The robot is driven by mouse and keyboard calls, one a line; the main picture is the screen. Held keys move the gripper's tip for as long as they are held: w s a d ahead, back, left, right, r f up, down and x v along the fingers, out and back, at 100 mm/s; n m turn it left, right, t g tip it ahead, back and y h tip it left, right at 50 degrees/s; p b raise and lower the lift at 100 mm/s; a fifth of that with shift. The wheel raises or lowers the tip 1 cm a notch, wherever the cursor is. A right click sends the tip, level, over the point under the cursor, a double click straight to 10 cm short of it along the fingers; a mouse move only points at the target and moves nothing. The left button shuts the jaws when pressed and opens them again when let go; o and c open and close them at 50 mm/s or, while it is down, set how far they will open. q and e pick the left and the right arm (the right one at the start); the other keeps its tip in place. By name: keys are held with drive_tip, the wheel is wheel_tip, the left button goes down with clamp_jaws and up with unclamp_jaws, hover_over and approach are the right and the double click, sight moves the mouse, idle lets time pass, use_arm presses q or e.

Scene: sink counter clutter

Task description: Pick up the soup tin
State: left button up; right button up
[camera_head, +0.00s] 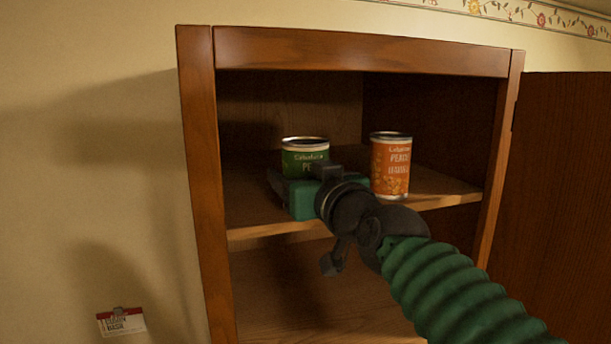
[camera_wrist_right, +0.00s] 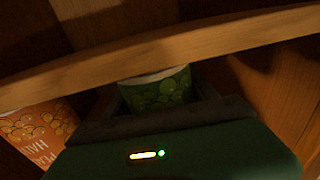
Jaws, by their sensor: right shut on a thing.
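A green tin with a pale-lettered label (camera_head: 304,158) stands upright on the upper shelf of the open cupboard; its label is only partly readable. Its patterned green side also shows in the wrist view (camera_wrist_right: 160,90). My right gripper (camera_head: 296,183) reaches in from the right and is shut on the green tin, low on its side. The gripper covers the tin's lower part in the head view. An orange tin labelled as peach halves (camera_head: 391,168) stands just right of the gripper, and also shows at the left in the wrist view (camera_wrist_right: 40,132). My left gripper is out of view.
The upper shelf (camera_head: 445,188) has free room right of the orange tin. The cupboard's left side post (camera_head: 198,180) and top rail (camera_head: 360,52) frame the opening. The door (camera_head: 560,200) stands open at right. A small card (camera_head: 122,323) is at lower left.

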drive_tip(key=shift+s+a+f, duration=0.1)
drive_tip(key=shift+a, duration=0.35)
drive_tip(key=c, duration=0.5)
drive_tip(key=shift+a, duration=0.1)
